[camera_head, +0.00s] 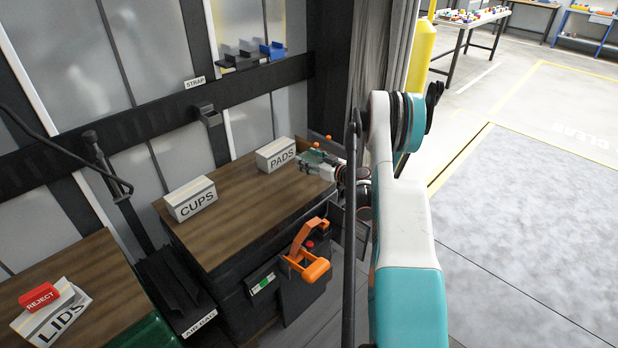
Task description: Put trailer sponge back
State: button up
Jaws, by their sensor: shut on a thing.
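My gripper (322,164) is at the right end of the wooden worktop, just right of the white PADS block (276,155). It is small in the head view and partly hidden by its own parts. It is shut on a small flat grey-green thing (314,156), which looks like the sponge. I cannot tell whether this thing touches the worktop (235,212) or is held above it. No other sponge can be made out.
A CUPS block (190,199) stands on the worktop. An orange handle (308,255) juts from the front. At lower left are a LIDS sign (52,318) and a red REJECT block (40,297). A dark rail with a STRAP label (195,83) crosses the wall. Open floor (530,215) lies right.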

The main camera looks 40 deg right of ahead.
aim_at(309, 178)
jog(key=shift+f+b, duration=0.9)
jog(key=shift+f, duration=2.05)
jog(key=shift+f, duration=0.1)
jog(key=o, duration=0.8)
jog(key=shift+o, duration=0.2)
jog(key=shift+s, duration=0.1)
jog(key=s+r, duration=0.2)
jog(key=s, duration=0.9)
jog(key=shift+s+d, duration=0.35)
jog(key=shift+d, duration=0.1)
